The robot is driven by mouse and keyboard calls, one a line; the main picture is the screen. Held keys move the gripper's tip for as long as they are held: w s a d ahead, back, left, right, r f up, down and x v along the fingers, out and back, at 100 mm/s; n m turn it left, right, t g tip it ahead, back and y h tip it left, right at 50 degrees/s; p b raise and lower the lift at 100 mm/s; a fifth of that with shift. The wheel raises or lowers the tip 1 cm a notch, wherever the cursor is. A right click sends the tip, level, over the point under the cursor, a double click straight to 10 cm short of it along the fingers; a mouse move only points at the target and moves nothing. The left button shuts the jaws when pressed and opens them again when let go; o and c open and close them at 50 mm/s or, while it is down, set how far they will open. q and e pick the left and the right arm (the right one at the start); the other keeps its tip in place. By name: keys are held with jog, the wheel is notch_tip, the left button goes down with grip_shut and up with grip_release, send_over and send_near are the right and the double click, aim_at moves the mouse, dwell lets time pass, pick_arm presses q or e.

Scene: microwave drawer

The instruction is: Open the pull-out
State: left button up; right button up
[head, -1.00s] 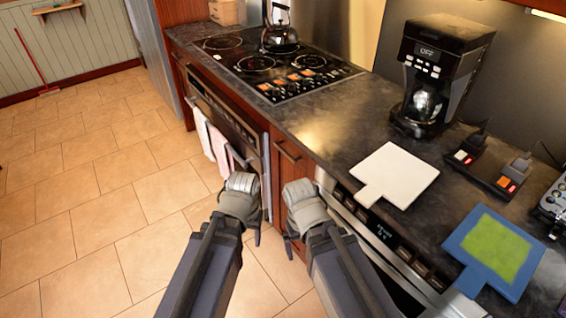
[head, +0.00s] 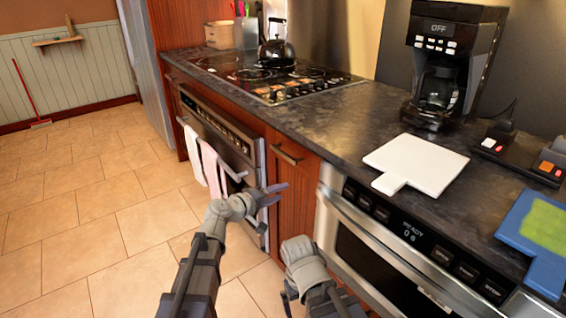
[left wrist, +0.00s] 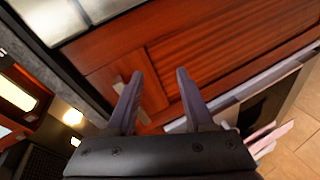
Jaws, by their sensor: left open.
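The pull-out (head: 308,190) is a narrow reddish-brown wooden front between the oven and the microwave drawer. It looks closed, flush with its neighbours. Its bar handle (head: 287,155) is near the top. My left gripper (head: 278,195) is open and empty in front of the panel, below the handle. In the left wrist view, the open fingers (left wrist: 160,73) point at the wooden panel (left wrist: 225,70). The handle (left wrist: 130,95) shows beside and partly behind the left-hand finger, and I see no grip on it. My right gripper (head: 302,275) is low before the microwave drawer; its jaws are unclear.
The oven (head: 225,140) with hanging towels is left of the pull-out. The steel microwave drawer (head: 385,255) is on the right. A white board (head: 418,163) and a coffee maker (head: 440,75) stand on the dark counter above.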

aim_at(282, 155)
pick_arm(q)
jog(key=w+a+r+n+t, duration=0.2)
jog(key=w+r+n+t, duration=0.3)
jog(key=w+r+n, duration=0.1)
jog(key=shift+y, duration=0.4)
jog(key=shift+x, duration=3.8)
jog(key=shift+g, duration=0.3)
grip_shut()
